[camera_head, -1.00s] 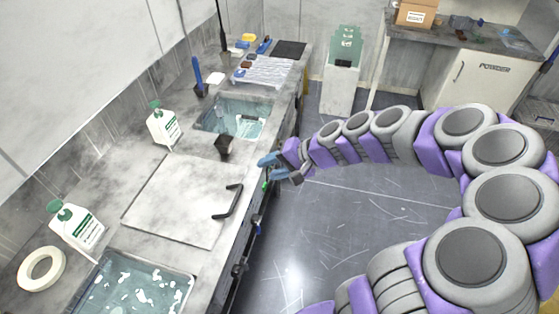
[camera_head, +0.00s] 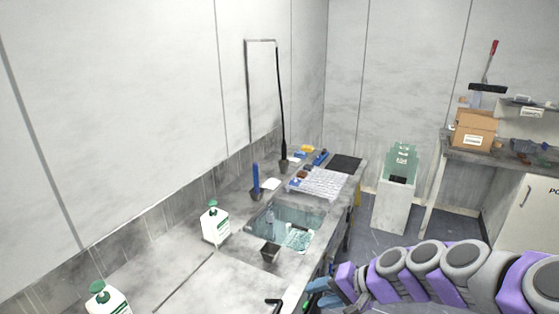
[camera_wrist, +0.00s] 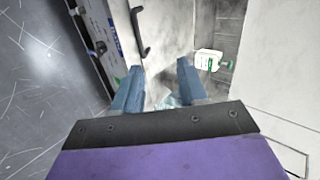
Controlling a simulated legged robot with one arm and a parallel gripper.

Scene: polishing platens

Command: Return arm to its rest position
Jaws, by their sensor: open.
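My arm, grey and purple, reaches in from the lower right in the head view. My gripper (camera_head: 322,297) is at its left end, beside the front edge of the counter (camera_head: 190,265), and is partly cut off by the bottom of the picture. In the wrist view my gripper (camera_wrist: 157,85) shows two blue-grey fingers set well apart. There is nothing between them but a view of the counter area beyond. I see no object held.
A sink basin (camera_head: 287,225) is set in the counter. White bottles with green caps (camera_head: 215,222) and a dark cup (camera_head: 270,251) stand nearby. A green-topped pedestal (camera_head: 396,190) and a bench with a cardboard box (camera_head: 474,130) are at the back right. Open floor lies between.

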